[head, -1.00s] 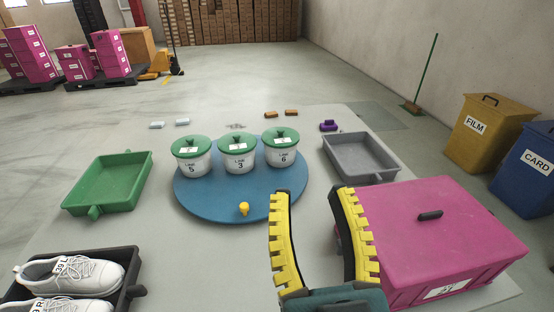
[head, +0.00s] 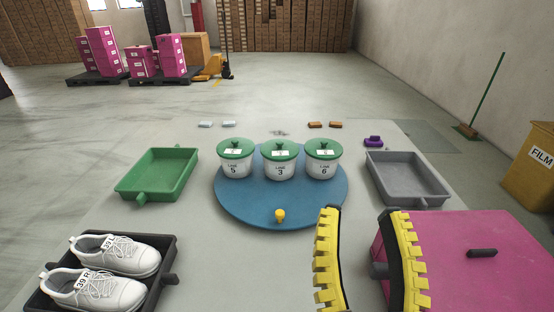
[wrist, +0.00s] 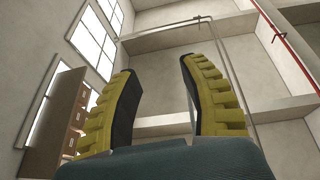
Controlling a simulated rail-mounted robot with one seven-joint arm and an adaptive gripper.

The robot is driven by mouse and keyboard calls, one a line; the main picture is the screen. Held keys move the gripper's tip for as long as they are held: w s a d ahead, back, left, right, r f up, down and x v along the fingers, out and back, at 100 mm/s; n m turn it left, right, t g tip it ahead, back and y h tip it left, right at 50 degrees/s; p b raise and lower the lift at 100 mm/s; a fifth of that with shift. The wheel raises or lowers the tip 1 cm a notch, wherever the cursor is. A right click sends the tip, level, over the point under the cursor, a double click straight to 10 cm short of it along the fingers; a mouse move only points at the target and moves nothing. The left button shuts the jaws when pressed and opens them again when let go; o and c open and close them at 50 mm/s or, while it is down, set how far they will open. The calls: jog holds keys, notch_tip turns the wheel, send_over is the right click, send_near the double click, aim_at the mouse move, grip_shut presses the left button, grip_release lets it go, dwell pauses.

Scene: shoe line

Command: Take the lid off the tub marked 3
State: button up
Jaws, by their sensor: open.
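The tub marked 3 (head: 279,170) is white and stands in the middle of three tubs on a round blue turntable (head: 240,208). Its green lid (head: 270,153) is on, with a knob and a white label on top. The tub marked 5 (head: 233,168) stands on its left and the tub marked 6 (head: 322,169) on its right, both with green lids. My gripper (head: 362,210) is open and empty, with yellow ribbed fingers. It is in front and to the right of the tubs, apart from them. The wrist view shows my gripper (wrist: 157,75) pointing at wall and ceiling.
A yellow peg (head: 280,215) stands on the turntable's front. A green tray (head: 157,174) is left and a grey tray (head: 407,179) right. White shoes (head: 115,255) sit in a black tray at front left. A pink box (head: 465,262) is beside my gripper at right.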

dwell(0.4)
jog(key=o, duration=0.4)
jog(key=shift+r, duration=0.1)
